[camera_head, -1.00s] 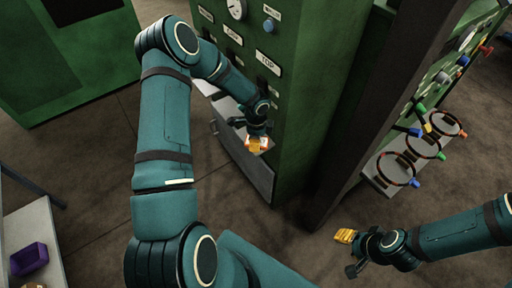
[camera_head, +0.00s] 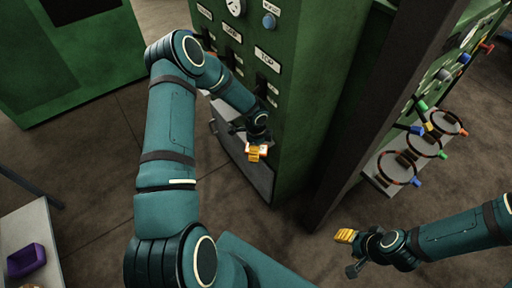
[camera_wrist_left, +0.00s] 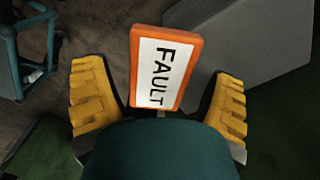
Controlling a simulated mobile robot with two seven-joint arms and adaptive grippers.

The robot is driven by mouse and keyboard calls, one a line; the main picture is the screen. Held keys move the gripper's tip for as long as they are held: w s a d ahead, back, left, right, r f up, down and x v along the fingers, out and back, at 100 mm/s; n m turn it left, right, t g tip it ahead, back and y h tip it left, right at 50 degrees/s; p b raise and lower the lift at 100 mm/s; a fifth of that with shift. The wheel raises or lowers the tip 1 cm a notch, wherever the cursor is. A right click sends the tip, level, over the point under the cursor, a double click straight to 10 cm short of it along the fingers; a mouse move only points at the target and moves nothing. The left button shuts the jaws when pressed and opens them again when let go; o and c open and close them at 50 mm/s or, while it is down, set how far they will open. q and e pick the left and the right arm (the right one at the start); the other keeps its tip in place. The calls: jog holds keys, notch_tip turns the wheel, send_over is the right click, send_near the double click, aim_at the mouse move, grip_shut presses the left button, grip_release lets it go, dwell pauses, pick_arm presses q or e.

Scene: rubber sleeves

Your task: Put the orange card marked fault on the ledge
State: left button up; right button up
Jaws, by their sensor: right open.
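The orange card (camera_wrist_left: 165,68) has a white face that reads FAULT. In the left wrist view it stands out between the two yellow fingers of my left gripper (camera_wrist_left: 160,108), tilted a little. My left gripper appears shut on the card, though the contact itself is hidden. In the head view the card (camera_head: 263,149) shows small at my left gripper (camera_head: 254,152), in front of the cabinet's grey ledge (camera_head: 258,180). The ledge (camera_wrist_left: 265,45) lies behind the card's right side in the wrist view. My right gripper (camera_head: 350,252) is open and empty at lower right.
The green cabinet (camera_head: 305,110) with labels, a gauge and knobs stands behind the ledge. A side panel at right carries several rings (camera_head: 398,168) and coloured pegs. A purple bin (camera_head: 26,259) sits on a grey table at lower left. The floor between is clear.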

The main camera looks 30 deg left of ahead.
pick_arm(q)
jog(key=shift+r+p, duration=0.3)
jog(key=shift+r, duration=0.25)
notch_tip(320, 180, up, 11)
jog(key=p, duration=0.2)
jog(key=s+d+f+n+h, duration=0.2)
jog(key=s+d+n, duration=0.25)
jog(key=d, duration=0.45)
jog(key=s+d+f+n+h, duration=0.25)
jog(key=s+d, duration=0.25)
jog(key=d, duration=0.5)
jog(key=s+d+n+t, duration=0.1)
jog(key=s+d+n, duration=0.2)
jog(key=s+n, duration=0.5)
jog(key=shift+s+t, duration=0.25)
jog(key=shift+t, duration=0.05)
jog(key=shift+r+y, duration=0.1)
jog(key=shift+y, duration=0.15)
